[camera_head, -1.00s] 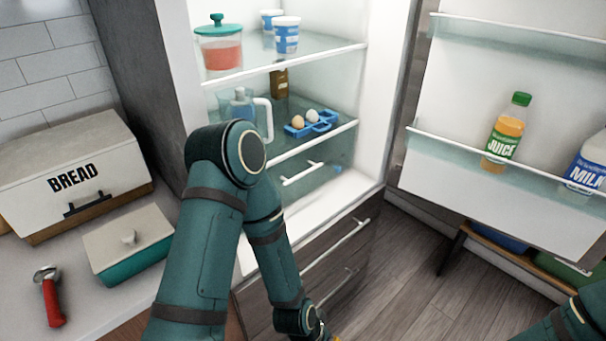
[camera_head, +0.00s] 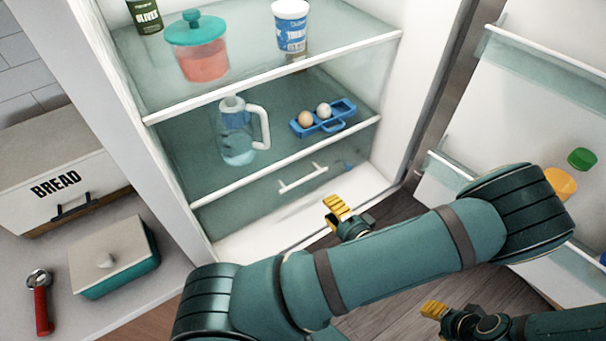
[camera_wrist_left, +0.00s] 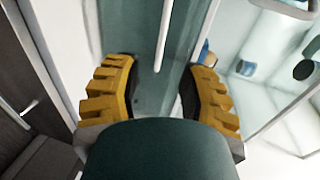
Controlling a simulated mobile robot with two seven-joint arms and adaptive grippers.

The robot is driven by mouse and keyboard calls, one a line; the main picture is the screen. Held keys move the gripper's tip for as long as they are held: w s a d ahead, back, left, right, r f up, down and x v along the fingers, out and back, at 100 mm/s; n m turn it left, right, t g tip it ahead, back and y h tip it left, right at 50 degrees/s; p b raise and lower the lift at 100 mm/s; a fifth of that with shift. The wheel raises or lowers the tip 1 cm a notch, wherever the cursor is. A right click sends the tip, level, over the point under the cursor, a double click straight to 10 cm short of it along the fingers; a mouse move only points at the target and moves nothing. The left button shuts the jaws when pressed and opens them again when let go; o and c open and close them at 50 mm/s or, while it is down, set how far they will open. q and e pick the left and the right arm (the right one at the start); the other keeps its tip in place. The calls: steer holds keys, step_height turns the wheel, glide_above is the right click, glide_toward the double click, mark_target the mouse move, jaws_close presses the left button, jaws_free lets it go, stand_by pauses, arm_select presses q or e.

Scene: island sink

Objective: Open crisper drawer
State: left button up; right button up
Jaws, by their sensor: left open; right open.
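The crisper drawer (camera_head: 255,205) is a see-through teal-tinted front at the bottom of the fridge, under the lowest shelf. It looks shut. Its white bar handle (camera_head: 303,178) shows in the head view and as an upright white bar (camera_wrist_left: 163,38) in the left wrist view. My left gripper (camera_head: 338,208) is open, with yellow fingers, in front of and below the handle, apart from it. In the left wrist view its fingers (camera_wrist_left: 160,68) stand either side of the handle's line. My right gripper (camera_head: 434,309) is low at the right, away from the drawer; its finger gap is hard to see.
The fridge door (camera_head: 530,100) stands open at right, with bottles on its shelf. Above the drawer are a jug (camera_head: 236,140) and a blue egg holder (camera_head: 325,118). A bread box (camera_head: 60,185) and a teal-sided box (camera_head: 115,255) stand on the counter at left.

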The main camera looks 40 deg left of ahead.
mark_target(303, 179)
arm_select(q)
steer(key=x, duration=1.3)
steer(key=shift+a+r+b, duration=0.15)
steer(key=shift+a+b, duration=0.15)
steer(key=shift+a, duration=0.15)
steer(key=shift+s, duration=0.1)
jaws_close()
